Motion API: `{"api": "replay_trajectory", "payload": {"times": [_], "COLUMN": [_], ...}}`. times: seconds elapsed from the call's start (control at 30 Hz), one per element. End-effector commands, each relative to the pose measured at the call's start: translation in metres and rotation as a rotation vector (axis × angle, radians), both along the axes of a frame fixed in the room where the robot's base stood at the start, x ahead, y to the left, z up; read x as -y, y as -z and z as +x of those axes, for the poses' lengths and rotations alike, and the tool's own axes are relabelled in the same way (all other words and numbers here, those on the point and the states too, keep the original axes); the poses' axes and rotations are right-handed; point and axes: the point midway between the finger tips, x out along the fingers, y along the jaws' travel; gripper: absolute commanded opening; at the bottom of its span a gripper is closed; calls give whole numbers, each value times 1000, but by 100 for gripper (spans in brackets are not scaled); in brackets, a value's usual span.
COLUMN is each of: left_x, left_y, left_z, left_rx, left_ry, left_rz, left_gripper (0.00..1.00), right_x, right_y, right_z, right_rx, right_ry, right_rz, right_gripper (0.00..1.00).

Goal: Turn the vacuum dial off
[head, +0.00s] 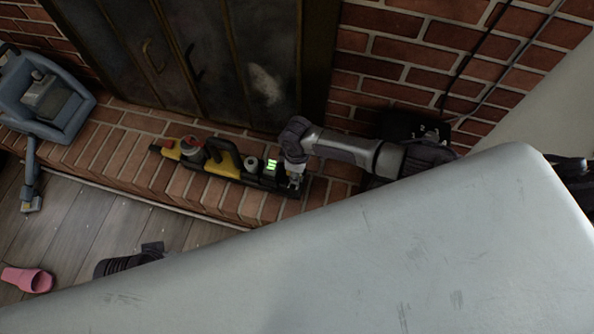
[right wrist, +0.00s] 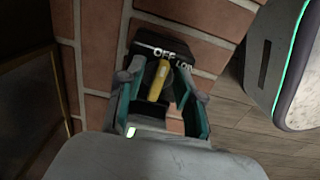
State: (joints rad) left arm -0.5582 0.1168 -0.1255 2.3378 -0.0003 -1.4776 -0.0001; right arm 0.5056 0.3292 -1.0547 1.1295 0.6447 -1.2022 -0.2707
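The vacuum (head: 222,163), long and black and yellow, lies on the brick hearth in the head view, with a small green display near its right end. My right gripper (head: 295,175) is at that right end. In the right wrist view the dial's yellow lever (right wrist: 159,80) sits on a black housing, its upper end just below the letters "OFF", with "LOW" to the right. My right gripper (right wrist: 160,82) is open, one teal finger on each side of the lever. I cannot tell whether either finger touches it. My left gripper is not in view.
A blue-grey appliance (head: 45,97) stands at the left end of the hearth. Dark metal fireplace doors (head: 200,55) rise behind the vacuum. A dark ribbed thing (head: 122,263), partly hidden, is at the lower left.

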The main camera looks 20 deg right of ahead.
Motion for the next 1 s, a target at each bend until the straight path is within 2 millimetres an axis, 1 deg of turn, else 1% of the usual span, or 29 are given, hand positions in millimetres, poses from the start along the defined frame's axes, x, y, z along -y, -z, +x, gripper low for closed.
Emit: {"api": "replay_trajectory", "payload": {"times": [0.27,0.37,0.47,0.7,0.8,0.9,1.0], "left_x": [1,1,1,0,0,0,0], "left_y": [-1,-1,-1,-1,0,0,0], "left_z": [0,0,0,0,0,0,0], "left_rx": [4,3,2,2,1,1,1], "left_ry": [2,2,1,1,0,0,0], "left_rz": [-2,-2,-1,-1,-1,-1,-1], "left_gripper": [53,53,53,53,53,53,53], "right_x": [0,0,0,0,0,0,0], "right_y": [-1,-9,-24,-76,-94,-108,-116], "right_z": [0,1,1,1,0,1,0], "right_rx": [0,1,3,4,3,2,1], "right_ry": [1,0,0,-1,0,0,0], "right_rz": [0,2,2,2,1,1,0], "right_gripper": [38,38,38,38,38,38,38]}}
